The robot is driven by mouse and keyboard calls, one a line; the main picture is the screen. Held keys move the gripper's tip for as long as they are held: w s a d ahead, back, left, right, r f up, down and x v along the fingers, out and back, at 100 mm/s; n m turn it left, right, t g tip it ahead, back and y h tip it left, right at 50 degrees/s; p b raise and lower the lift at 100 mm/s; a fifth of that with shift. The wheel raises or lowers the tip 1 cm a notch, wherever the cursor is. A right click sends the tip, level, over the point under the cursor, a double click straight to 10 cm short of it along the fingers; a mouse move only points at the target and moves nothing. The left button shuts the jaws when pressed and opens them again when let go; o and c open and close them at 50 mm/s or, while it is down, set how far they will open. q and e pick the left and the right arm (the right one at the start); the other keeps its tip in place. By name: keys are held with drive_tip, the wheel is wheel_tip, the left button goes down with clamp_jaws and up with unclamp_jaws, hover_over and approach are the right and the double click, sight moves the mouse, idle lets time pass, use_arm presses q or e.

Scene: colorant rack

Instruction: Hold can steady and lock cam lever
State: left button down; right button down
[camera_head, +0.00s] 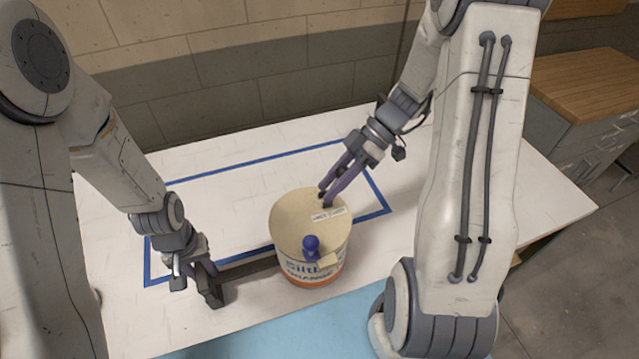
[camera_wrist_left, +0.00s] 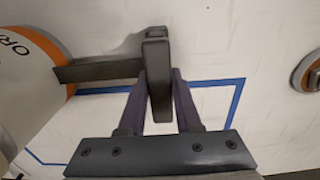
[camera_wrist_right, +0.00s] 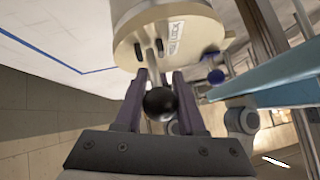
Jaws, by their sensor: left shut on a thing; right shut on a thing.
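The can (camera_head: 314,268) stands upright on the table, with a cream lid (camera_head: 297,217), an orange band at its base and a blue knob (camera_head: 311,243) at its front rim. My left gripper (camera_head: 210,286) is shut on the dark handle (camera_wrist_left: 156,82), whose bar runs to the can's side. My right gripper (camera_head: 325,198) reaches down to the lid near its labels. In the right wrist view, a black ball knob (camera_wrist_right: 160,103) sits between its fingers, apparently the cam lever's end. The lever's shaft is mostly hidden, so I cannot tell its position.
A blue tape outline (camera_head: 260,162) marks the white table (camera_head: 240,138) behind and around the can. A light blue mat (camera_head: 300,335) lies along the front. A wooden-topped cabinet (camera_head: 590,85) stands at the right. The table behind the can is clear.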

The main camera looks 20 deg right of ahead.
drive_tip(key=shift+d+f+y, duration=0.15)
drive_tip(key=shift+d+y, duration=0.15)
drive_tip(key=shift+y, duration=0.2)
drive_tip(key=c, duration=0.5)
unclamp_jaws()
drive_tip(key=v, duration=1.2)
drive_tip(key=shift+d+f, duration=0.1)
use_arm(q)
drive_tip(key=c, duration=0.5)
unclamp_jaws()
